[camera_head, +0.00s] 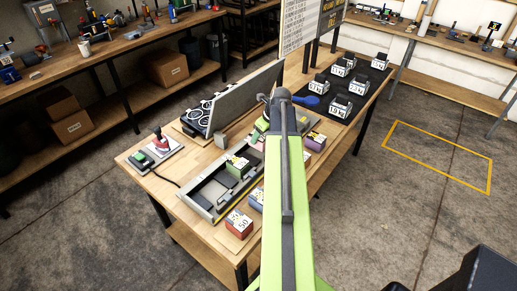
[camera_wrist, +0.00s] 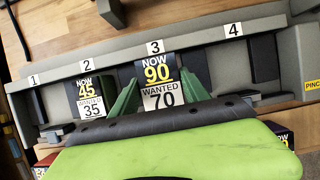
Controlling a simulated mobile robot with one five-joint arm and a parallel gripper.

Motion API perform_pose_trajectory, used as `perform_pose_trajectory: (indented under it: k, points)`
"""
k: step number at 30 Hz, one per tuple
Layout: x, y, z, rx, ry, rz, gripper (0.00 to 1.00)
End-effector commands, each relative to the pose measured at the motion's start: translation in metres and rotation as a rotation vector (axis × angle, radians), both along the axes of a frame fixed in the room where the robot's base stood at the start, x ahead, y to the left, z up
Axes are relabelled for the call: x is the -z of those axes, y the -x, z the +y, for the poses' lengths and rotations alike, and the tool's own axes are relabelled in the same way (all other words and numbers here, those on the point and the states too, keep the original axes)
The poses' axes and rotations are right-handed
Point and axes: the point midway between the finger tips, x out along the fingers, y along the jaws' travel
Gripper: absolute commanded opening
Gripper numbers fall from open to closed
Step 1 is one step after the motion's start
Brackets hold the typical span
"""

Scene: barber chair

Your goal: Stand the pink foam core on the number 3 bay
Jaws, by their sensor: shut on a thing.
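My gripper (camera_wrist: 163,92) is shut on a block, with a green finger on each side of its card reading "NOW 90 WANTED 70" (camera_wrist: 158,82). In the wrist view the card stands directly below the number 3 label (camera_wrist: 155,47), at the number 3 bay of the grey tray (camera_wrist: 205,36). The block's body is mostly hidden; a small pinkish patch (camera_head: 259,144) shows beside my arm in the head view. I cannot tell whether its base touches the bay floor. My arm covers much of the gripper in the head view.
A green block (camera_head: 238,165) with a "NOW 45" card (camera_wrist: 87,92) stands in bay 2. Bays 1 and 4 look empty. A red block (camera_head: 239,224), a blue block (camera_head: 256,198) and a purple block (camera_head: 315,142) stand along the tray's near side. A grey panel (camera_head: 245,95) rises behind.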

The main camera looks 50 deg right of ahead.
Motion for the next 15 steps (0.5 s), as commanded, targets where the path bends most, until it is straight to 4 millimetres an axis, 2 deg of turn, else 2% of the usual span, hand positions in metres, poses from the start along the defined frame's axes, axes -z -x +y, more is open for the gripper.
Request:
perform_pose_trajectory:
  k: [5, 12, 15]
  points:
    - [0.006, 0.0, 0.0, 0.001, 0.001, 0.0, 0.12]
    - [0.044, 0.0, 0.0, 0.001, 0.001, 0.0, 0.12]
    - [0.041, 0.0, 0.0, 0.001, 0.001, 0.0, 0.12]
